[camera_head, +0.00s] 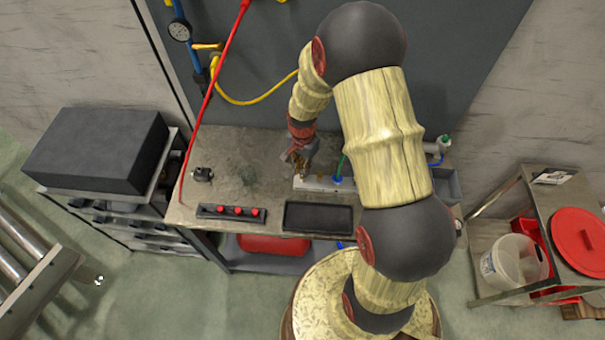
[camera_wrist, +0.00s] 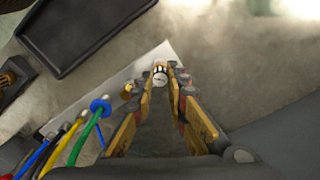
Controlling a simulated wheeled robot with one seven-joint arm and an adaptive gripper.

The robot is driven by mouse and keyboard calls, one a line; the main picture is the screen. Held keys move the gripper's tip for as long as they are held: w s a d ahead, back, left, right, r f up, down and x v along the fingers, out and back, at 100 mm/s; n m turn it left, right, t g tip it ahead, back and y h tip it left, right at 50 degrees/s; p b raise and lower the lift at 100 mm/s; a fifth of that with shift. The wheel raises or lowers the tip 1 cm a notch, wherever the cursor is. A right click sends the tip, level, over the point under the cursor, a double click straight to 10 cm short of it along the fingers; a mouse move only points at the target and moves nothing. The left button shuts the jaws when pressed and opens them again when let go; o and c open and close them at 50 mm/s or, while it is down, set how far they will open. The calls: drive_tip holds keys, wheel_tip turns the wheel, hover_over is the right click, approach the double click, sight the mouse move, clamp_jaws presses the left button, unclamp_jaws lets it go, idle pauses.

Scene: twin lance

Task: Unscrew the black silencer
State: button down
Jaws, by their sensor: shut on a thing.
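My gripper (camera_head: 297,163) is over the pale block (camera_head: 313,183) on the workbench. In the wrist view the two yellow fingers of my gripper (camera_wrist: 167,75) converge on a small round fitting (camera_wrist: 160,79) with a silvery end, at the block's corner. The gripper is shut on this fitting. A brass fitting (camera_wrist: 126,92) stands beside it, just outside the left finger. I cannot make out a clearly black silencer; the sides of the held piece are partly hidden by the fingers.
Coloured hoses (camera_wrist: 80,135) and a blue collar (camera_wrist: 100,106) crowd the block left of the fingers. A black tray (camera_head: 318,217) and a dark rack with red knobs (camera_head: 230,212) lie at the workbench's (camera_head: 180,216) front. A red lance (camera_head: 213,82) leans at the left.

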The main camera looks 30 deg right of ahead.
drive_tip(key=n, duration=0.4)
drive_tip(key=shift+w+r, duration=0.1)
drive_tip(key=shift+w, duration=0.05)
drive_tip(key=n, duration=1.3)
drive_tip(key=shift+n, duration=0.4)
drive_tip(key=c, duration=2)
unclamp_jaws()
drive_tip(key=shift+o, duration=0.5)
